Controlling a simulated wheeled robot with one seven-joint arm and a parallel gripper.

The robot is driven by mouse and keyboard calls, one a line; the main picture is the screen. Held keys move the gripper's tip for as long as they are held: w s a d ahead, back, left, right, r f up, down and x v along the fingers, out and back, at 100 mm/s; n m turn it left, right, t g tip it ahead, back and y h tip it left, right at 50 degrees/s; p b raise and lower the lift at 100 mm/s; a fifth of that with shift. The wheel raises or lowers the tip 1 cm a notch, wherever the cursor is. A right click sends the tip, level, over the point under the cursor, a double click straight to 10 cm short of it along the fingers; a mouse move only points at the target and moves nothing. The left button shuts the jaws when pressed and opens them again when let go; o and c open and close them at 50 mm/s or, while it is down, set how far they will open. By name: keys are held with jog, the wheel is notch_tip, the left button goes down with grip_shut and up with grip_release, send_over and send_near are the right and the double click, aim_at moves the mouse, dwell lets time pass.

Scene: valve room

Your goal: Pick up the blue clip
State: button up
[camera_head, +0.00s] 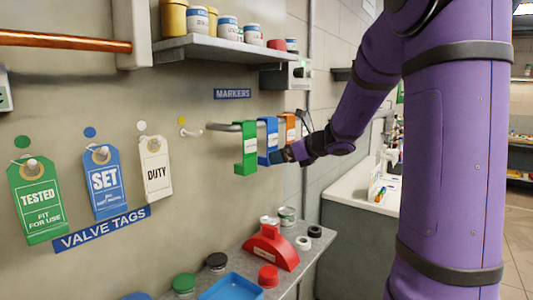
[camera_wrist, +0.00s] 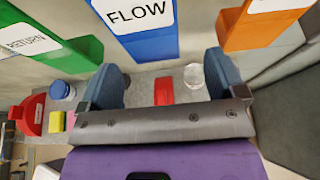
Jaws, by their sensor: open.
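The blue clip (camera_head: 267,146) hangs on a metal rail (camera_head: 222,127) on the wall, between a green clip (camera_head: 246,150) and an orange clip (camera_head: 290,126). In the wrist view the blue clip (camera_wrist: 152,47) carries a white FLOW label. My gripper (camera_head: 281,157) is by the lower part of the blue clip. In the wrist view my gripper (camera_wrist: 164,77) is open, with one finger towards each side of the blue clip's lower end. Nothing is held. Whether a finger touches the clip cannot be told.
The green clip (camera_wrist: 55,40) and orange clip (camera_wrist: 260,27) are close on either side. Valve tags (camera_head: 104,182) hang at left. A shelf of pots (camera_head: 205,47) is above.

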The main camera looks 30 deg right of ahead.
jog(key=shift+a+x, duration=0.15)
jog(key=shift+x, duration=1.15)
jog(key=shift+a+x, duration=0.15)
jog(key=shift+x, duration=1.15)
jog(key=shift+s, duration=0.1)
jog(key=shift+c, duration=0.4)
jog(key=c, duration=0.9)
